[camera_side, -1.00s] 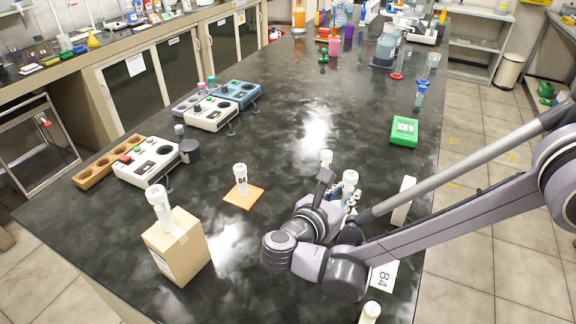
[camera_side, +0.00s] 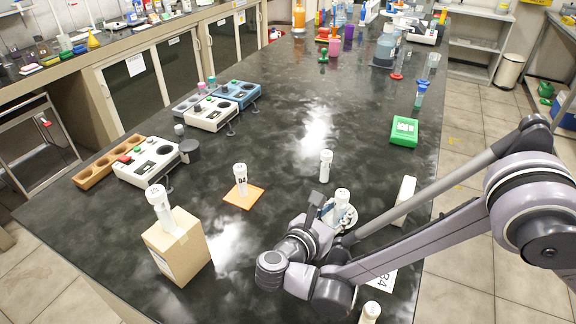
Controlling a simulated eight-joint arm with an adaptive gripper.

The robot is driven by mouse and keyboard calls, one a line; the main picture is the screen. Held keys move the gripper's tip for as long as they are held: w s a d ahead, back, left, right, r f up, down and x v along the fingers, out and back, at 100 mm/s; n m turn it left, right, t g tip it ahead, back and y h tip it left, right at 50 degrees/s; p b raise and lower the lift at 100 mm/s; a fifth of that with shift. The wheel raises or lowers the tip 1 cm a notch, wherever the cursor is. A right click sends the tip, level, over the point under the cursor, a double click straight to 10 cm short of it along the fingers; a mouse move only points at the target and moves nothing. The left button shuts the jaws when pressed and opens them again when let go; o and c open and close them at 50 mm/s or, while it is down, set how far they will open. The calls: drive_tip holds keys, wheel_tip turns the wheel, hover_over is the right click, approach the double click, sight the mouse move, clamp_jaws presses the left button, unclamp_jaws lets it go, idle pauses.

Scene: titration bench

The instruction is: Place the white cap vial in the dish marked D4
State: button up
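A vial with a white cap (camera_side: 342,196) stands upright between the fingers of my gripper (camera_side: 334,210), which appears shut on it. My arm hides part of its lower end. A pale round rim (camera_side: 349,218), possibly a dish, shows beside the held vial; I cannot tell whether they touch. A white card (camera_side: 383,281) lies partly under my arm; its marking is too covered to read surely.
Other white-capped vials stand behind my gripper (camera_side: 326,165), on an orange mat (camera_side: 254,201), on a cardboard box (camera_side: 160,205) and at the front edge (camera_side: 370,312). A white block (camera_side: 404,201) stands right of my gripper. The bench middle is clear.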

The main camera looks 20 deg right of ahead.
drive_tip(key=shift+r, duration=0.1)
drive_tip(key=shift+s+a+r, duration=0.1)
drive_tip(key=shift+a, duration=0.05)
drive_tip(key=v, duration=0.7)
idle(0.4)
